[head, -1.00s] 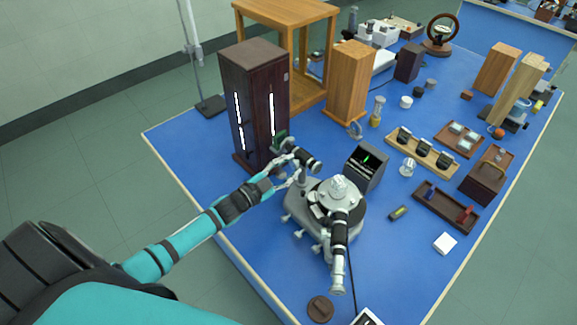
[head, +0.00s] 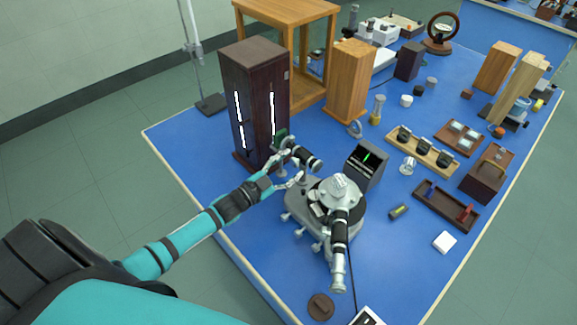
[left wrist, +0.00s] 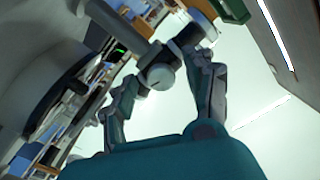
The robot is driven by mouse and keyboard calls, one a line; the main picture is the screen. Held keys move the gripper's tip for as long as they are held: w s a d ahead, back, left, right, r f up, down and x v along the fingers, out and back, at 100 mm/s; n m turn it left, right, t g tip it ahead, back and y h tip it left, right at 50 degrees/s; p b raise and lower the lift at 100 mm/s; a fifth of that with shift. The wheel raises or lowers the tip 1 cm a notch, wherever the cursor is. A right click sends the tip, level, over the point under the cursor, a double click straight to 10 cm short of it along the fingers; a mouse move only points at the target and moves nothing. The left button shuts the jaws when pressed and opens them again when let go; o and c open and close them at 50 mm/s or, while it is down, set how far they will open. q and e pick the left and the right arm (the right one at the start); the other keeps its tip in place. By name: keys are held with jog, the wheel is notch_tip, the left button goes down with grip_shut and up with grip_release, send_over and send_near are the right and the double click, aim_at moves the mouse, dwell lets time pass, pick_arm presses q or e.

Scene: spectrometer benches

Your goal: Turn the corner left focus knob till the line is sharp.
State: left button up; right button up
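The spectrometer (head: 297,208) stands near the front left of the blue bench, with a black and silver tube (head: 307,158) toward the dark lamp housing. My left gripper (head: 292,168) is at this tube from the left. In the left wrist view, a pale round knob (left wrist: 160,77) with a dark mark sits under the tube, between the two spread fingers of my left gripper (left wrist: 170,82). Gaps show on both sides of the knob. A small dark display (head: 371,172) shows a green line; I cannot tell its sharpness. My right gripper is out of view.
The tall dark lamp housing (head: 246,70) with bright slits stands just behind my left gripper. A telescope tube (head: 339,245) points to the front. Wooden blocks, racks and trays fill the right side. Bare blue surface lies at the bench's left front.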

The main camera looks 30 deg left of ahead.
pick_arm(q)
jog(key=v, duration=1.2)
dwell(0.5)
